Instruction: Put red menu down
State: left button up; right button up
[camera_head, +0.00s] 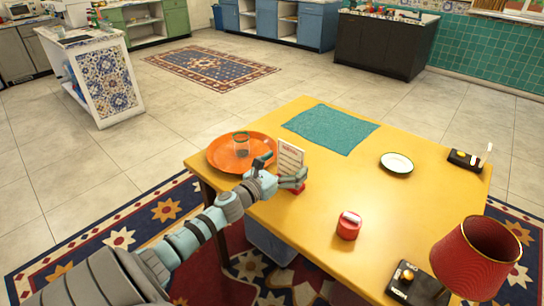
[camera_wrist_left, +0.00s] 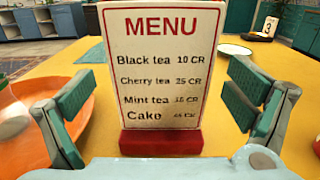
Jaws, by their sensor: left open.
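The red menu (camera_head: 290,160) stands upright on the yellow table (camera_head: 345,205), near its left front edge. In the left wrist view the menu (camera_wrist_left: 160,70) is a white card with a red border and red title, set in a red base (camera_wrist_left: 160,143). My left gripper (camera_head: 279,172) is at the menu. In the left wrist view its open fingers (camera_wrist_left: 165,105) stand on either side of the card, with gaps between them and it. The base appears to rest on the table. My right gripper is not in view.
An orange tray (camera_head: 222,163) with a glass (camera_head: 241,144) is left of the menu. A teal cloth (camera_head: 330,128), a white plate (camera_head: 397,163), a red container (camera_head: 348,226), a red lamp (camera_head: 476,258) and dark number stands (camera_head: 465,159) occupy the table. The table's middle is clear.

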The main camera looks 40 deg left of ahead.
pick_arm(q)
jog(key=s+b, duration=0.1)
jog(key=b, duration=0.1)
jog(key=s+f+b, duration=0.1)
jog(key=s+b, duration=0.3)
jog(key=shift+s+f, duration=0.15)
jog(key=shift+f, duration=0.15)
jog(key=s+p, duration=0.1)
jog(key=s, duration=0.1)
jog(key=s+r+p, duration=0.1)
jog(key=s, duration=0.2)
jog(key=shift+s+d+r, duration=0.1)
jog(key=shift+d+r, duration=0.1)
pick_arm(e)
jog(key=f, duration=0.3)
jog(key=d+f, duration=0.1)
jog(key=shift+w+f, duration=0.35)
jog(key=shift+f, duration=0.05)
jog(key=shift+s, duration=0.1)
